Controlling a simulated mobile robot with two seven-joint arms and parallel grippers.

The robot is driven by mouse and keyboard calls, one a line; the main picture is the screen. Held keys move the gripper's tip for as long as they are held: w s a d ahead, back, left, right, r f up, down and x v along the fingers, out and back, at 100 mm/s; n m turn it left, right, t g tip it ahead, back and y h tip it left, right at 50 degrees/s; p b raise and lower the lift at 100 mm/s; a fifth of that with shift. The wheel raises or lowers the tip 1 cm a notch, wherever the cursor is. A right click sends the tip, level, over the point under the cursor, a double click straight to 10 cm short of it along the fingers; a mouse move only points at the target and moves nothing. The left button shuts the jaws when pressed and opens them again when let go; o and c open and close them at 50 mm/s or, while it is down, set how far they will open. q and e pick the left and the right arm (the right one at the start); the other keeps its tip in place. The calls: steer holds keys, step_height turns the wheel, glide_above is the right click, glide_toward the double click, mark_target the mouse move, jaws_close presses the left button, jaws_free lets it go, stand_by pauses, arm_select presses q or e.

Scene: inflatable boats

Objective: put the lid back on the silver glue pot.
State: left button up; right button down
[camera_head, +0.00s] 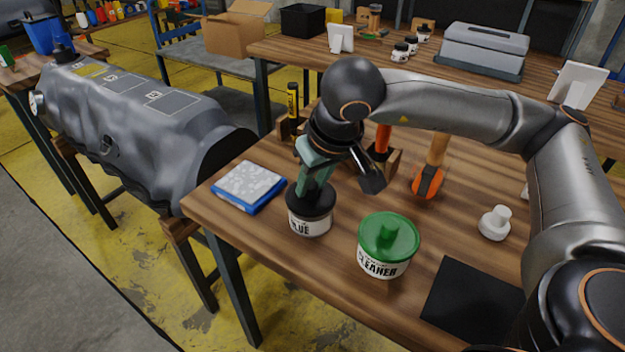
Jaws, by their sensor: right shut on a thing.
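The glue pot (310,224) stands upright near the front left of the wooden table. It has a pale label that reads "LUE", its first letter cut off by the curve. Its black lid (311,202) is at the pot's mouth and looks level; I cannot tell whether it is fully seated. My right gripper (312,184) reaches down from above, shut on the lid, its fingers hiding the lid's top. My left gripper is not in view.
A green-lidded cleaner tub (386,246) stands close to the right of the pot. A blue-edged sponge-like block (248,187) lies to the left. An orange-headed tool (429,172), a white fitting (495,223) and a black mat (472,301) are further right. A grey inflatable boat (135,120) is at left.

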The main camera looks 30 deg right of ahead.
steer(key=c, duration=0.6)
jaws_free()
steer(key=shift+o, duration=0.6)
steer(key=o, duration=0.4)
steer(key=shift+r, duration=0.15)
steer(key=shift+r+p, duration=2.3)
steer(key=shift+r, duration=1.1)
jaws_close()
